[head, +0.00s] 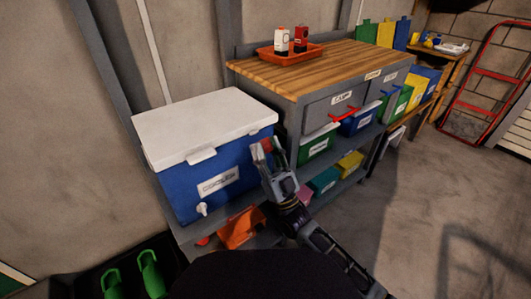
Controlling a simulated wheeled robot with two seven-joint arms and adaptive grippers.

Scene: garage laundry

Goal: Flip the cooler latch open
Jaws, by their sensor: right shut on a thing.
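The cooler (235,166) is a blue box with a white lid (195,122), a label and a white spigot on its front. The lid lies flat and closed. A white tab (201,155) hangs from the lid's front edge. My right gripper (265,148) is at the cooler's front right corner, just below the lid. It is shut on a small red piece, the latch (267,144), which shows between its fingertips. The fingers hide part of the latch, so its exact angle is hard to tell. My left gripper is out of view.
A wood-topped workbench (330,64) with a red tray (290,52) stands right of the cooler, colored bins on its shelves. An orange item (240,228) lies below the cooler. Green-handled things (150,272) sit at lower left. The floor (430,190) at right is clear.

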